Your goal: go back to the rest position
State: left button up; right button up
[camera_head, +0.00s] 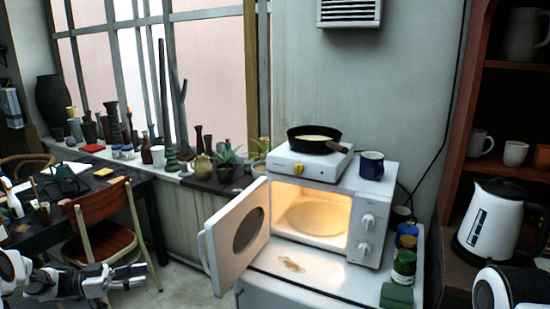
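My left gripper (140,276) shows at the lower left, at the end of my white and grey arm. It is in front of the wooden chair and well to the left of the microwave; nothing can be made out in it. Its fingers are small and seen edge-on, so I cannot tell whether they are open. At the lower right only a rounded white part of my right arm shows; my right gripper is out of view.
A microwave (373,215) stands with its door (226,262) swung open to the left, lit inside. A hot plate with a black pan (312,139) and a blue mug (371,165) are on top. A kettle (492,222) stands at right, a chair (97,203) at left.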

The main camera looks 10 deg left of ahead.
pick_arm(q)
jog(key=w+d+f+n+t, duration=0.1)
jog(key=d+f+n, duration=0.1)
jog(key=d, duration=0.6)
jog(key=w+d+f+n, duration=0.1)
jog(key=d+f+n, duration=0.1)
jog(key=d, duration=0.6)
jog(key=s+d+f+n+t+y, duration=0.1)
jog(key=s+d+f+n+y, duration=0.35)
jog(key=d+f, duration=0.55)
jog(key=s+d+f+n+g+y, duration=0.1)
jog(key=s+f+n+g+y, duration=0.25)
jog(key=s, duration=0.55)
jog(key=s+f+g+y, duration=0.2)
jog(key=s+f+y, duration=0.3)
jog(key=s, duration=0.5)
jog(key=s+a+g+y, duration=0.1)
jog(key=s+a+g, duration=0.1)
jog(key=s, duration=0.4)
jog(key=s+a+f+g+y, duration=0.1)
jog(key=s+a+g, duration=0.1)
jog(key=s+a, duration=0.2)
jog(key=s, duration=0.2)
jog(key=shift+s+f+n+g+y, duration=0.25)
jog(key=shift+s+n+g+y, duration=0.05)
jog(key=shift+s+g, duration=0.1)
jog(key=shift+w, duration=0.1)
